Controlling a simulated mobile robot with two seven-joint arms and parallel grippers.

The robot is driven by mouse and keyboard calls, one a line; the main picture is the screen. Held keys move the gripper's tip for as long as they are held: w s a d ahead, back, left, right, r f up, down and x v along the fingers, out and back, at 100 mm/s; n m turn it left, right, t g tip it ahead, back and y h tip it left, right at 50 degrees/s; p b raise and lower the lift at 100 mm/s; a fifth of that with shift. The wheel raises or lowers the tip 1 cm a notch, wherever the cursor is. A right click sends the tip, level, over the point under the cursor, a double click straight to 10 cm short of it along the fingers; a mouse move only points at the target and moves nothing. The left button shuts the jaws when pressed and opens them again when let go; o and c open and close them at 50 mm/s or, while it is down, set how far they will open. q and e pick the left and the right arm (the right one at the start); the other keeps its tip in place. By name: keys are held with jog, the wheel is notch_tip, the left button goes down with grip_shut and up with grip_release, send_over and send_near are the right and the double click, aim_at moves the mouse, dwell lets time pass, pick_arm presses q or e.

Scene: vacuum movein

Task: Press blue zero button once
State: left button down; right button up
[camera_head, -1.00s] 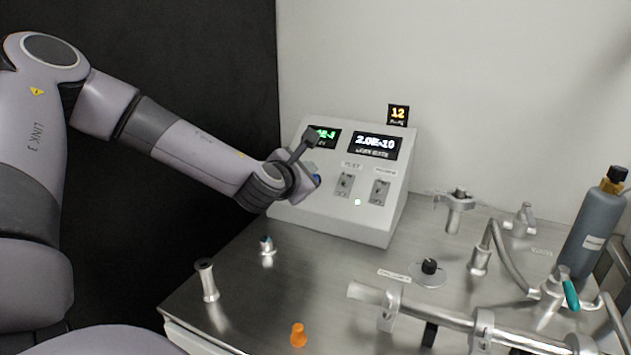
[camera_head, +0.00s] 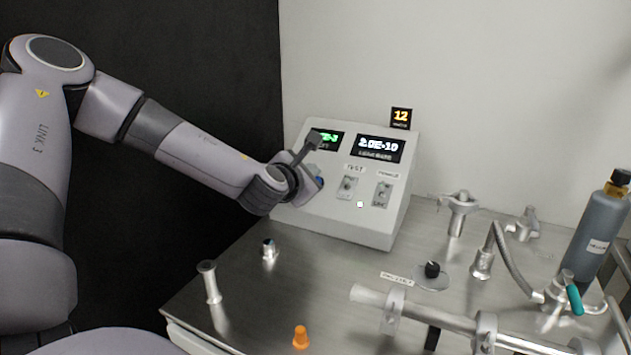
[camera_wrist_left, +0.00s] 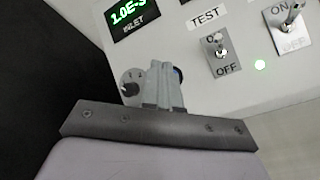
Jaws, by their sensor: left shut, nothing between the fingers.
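The blue zero button shows as a small blue edge (camera_wrist_left: 178,75) in the left wrist view, just right of my left gripper's fingertips (camera_wrist_left: 161,82), which hide most of it. In the head view a bit of blue (camera_head: 320,181) shows beside my left gripper (camera_head: 313,171). The button sits on the sloped front of the white console (camera_head: 345,222). My left gripper is shut and empty, with its fingers pointing at the panel. I cannot tell whether the fingertips touch the button. My right gripper is not in view.
The TEST switch (camera_wrist_left: 219,52) and another toggle (camera_wrist_left: 290,22) are to the right. Metal fittings, a pipe (camera_head: 455,322) and a grey bottle (camera_head: 594,230) occupy the table's right side.

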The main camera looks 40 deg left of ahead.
pick_arm(q)
jog(key=shift+f, duration=0.1)
dwell(0.7)
jog(key=shift+w+f+b, duration=0.25)
jog(key=shift+b, duration=0.3)
jog(key=shift+w+a+f+b, duration=0.2)
jog(key=shift+f+b, duration=0.1)
jog(key=shift+b, duration=0.2)
dwell(0.4)
jog(key=shift+r, duration=0.1)
dwell(0.3)
jog(key=shift+s+d+r+p, duration=0.2)
jog(key=shift+s+r+p, duration=0.35)
jog(key=shift+p, duration=0.15)
jog(key=shift+w, duration=0.1)
jog(key=s+r+p, duration=0.1)
jog(key=r+p, duration=0.1)
jog(key=s+d+r+p, duration=0.1)
jog(key=s+r+p, duration=0.1)
